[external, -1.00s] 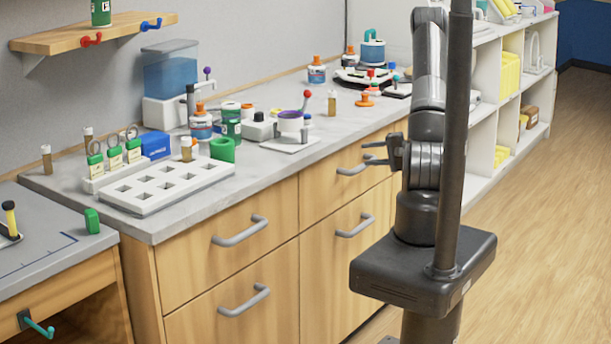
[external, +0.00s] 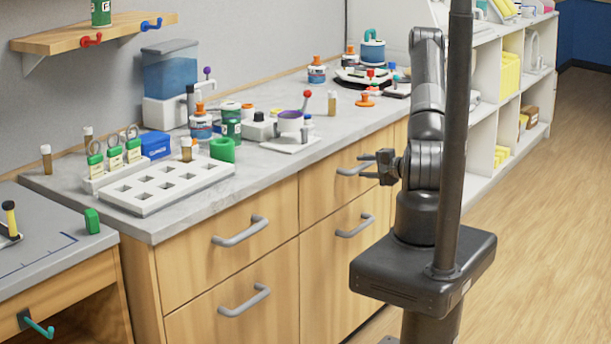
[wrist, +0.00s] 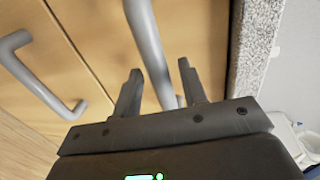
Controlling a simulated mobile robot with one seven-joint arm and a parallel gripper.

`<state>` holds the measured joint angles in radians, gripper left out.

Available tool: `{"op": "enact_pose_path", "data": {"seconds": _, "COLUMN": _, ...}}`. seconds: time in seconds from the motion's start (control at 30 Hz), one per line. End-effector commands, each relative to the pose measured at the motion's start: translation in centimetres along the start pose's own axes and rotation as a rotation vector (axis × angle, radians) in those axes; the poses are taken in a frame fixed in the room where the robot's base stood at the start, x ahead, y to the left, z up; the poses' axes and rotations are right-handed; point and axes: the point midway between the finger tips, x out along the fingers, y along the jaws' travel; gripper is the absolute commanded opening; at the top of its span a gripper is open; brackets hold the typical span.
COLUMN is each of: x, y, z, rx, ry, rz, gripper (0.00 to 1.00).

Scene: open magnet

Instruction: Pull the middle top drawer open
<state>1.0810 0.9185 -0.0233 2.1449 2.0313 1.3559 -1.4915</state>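The top drawer (external: 325,190) in the cabinet column beside the nearer left column is closed, its wooden front flush with its neighbours. Its grey bar handle (external: 347,171) runs across the front, with its right end close to my gripper (external: 367,164). In the wrist view, the handle (wrist: 147,45) passes between the two dark fingers of my gripper (wrist: 160,68). The fingers are apart, with gaps on both sides of the bar; I cannot tell whether either touches it.
The handle of the drawer below (external: 355,226) also shows in the wrist view (wrist: 35,75). The left column has two handled drawers (external: 205,260). The counter (external: 270,165) above holds a white rack (external: 165,188), bottles and several small items. The floor at right is clear.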

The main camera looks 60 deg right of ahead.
Motion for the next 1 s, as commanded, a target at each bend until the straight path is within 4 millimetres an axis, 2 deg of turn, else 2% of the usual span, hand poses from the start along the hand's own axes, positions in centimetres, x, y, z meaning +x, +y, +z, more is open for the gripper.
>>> {"op": "enact_pose_path", "data": {"seconds": 0.13, "x": 0.87, "y": 0.00, "z": 0.01, "rx": 0.000, "ry": 0.000, "rz": 0.001, "gripper": 0.39}}
{"op": "enact_pose_path", "data": {"seconds": 0.4, "x": 0.98, "y": -0.01, "z": 0.02, "rx": 0.001, "ry": 0.000, "rz": 0.000, "gripper": 0.39}}
{"op": "enact_pose_path", "data": {"seconds": 0.87, "x": 0.95, "y": 0.00, "z": 0.02, "rx": 0.001, "ry": 0.000, "rz": 0.001, "gripper": 0.01}}
{"op": "enact_pose_path", "data": {"seconds": 1.0, "x": 0.94, "y": 0.01, "z": 0.02, "rx": 0.001, "ry": 0.000, "rz": 0.001, "gripper": 0.00}}
